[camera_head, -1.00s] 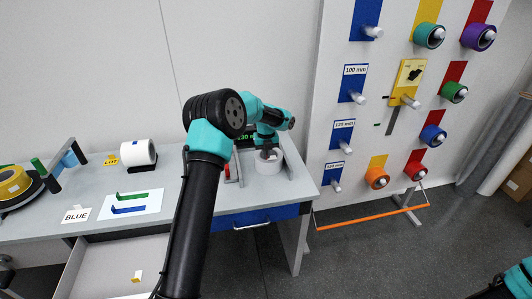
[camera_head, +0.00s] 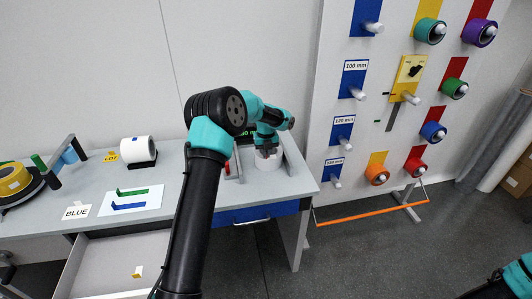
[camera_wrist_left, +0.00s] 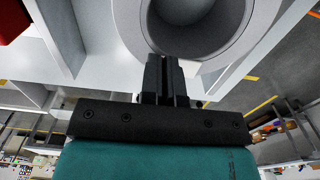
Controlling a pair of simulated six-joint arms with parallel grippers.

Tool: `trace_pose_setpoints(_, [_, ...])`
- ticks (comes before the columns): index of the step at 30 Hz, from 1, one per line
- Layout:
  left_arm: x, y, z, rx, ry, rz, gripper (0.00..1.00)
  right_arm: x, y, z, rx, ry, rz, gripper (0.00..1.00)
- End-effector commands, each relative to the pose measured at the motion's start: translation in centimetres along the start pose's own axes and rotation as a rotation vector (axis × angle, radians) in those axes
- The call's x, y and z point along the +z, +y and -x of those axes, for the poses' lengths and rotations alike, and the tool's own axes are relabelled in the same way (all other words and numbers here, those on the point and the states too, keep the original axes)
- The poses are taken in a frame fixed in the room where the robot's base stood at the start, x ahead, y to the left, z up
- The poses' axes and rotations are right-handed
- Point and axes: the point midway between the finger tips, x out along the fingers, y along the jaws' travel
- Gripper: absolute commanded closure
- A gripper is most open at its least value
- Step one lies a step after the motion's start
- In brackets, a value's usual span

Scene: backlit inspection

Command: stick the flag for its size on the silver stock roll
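A pale grey roll (camera_head: 270,161), which looks like the silver stock roll, stands at the right end of the bench. Its hollow core and rim (camera_wrist_left: 262,45) fill the top of the left wrist view. My left gripper (camera_head: 267,150) is over this roll. In the wrist view its fingers (camera_wrist_left: 167,75) are together, with the tips overlapping the near rim; contact is unclear, and I see nothing between them. A green flag strip (camera_head: 133,191) and a blue one (camera_head: 129,207) lie on a white card. My right gripper is out of view.
A white roll (camera_head: 138,150) and a "BLUE" card (camera_head: 76,211) are on the bench. The open drawer (camera_head: 105,265) holds a small yellow-and-white piece (camera_head: 138,271). A pegboard (camera_head: 395,75) with coloured rolls and size labels stands at the right.

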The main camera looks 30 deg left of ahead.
Motion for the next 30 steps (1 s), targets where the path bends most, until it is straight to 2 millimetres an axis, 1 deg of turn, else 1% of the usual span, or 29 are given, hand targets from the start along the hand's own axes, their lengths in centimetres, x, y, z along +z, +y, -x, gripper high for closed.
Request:
trace_pose_setpoints(6, [0.0,0.0,0.0,0.000,-0.001,0.000,1.00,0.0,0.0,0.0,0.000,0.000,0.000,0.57])
trace_pose_setpoints(9, [0.0,0.0,0.0,0.000,-0.001,0.000,0.89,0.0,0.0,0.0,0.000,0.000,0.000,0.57])
trace_pose_setpoints(15, [0.0,0.0,0.0,0.000,-0.001,0.000,0.69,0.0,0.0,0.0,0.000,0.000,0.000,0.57])
trace_pose_setpoints(16, [0.0,0.0,0.0,0.000,-0.001,0.000,0.67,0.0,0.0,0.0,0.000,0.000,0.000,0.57])
trace_pose_setpoints(25, [0.0,0.0,0.2,-0.001,-0.001,0.000,0.67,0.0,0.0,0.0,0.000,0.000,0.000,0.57])
trace_pose_setpoints(28, [0.1,0.0,0.9,-0.001,-0.002,0.001,0.67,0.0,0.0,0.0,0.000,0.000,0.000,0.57])
trace_pose_setpoints(30, [0.1,0.0,1.6,-0.001,-0.003,0.001,0.67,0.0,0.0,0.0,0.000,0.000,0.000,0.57])
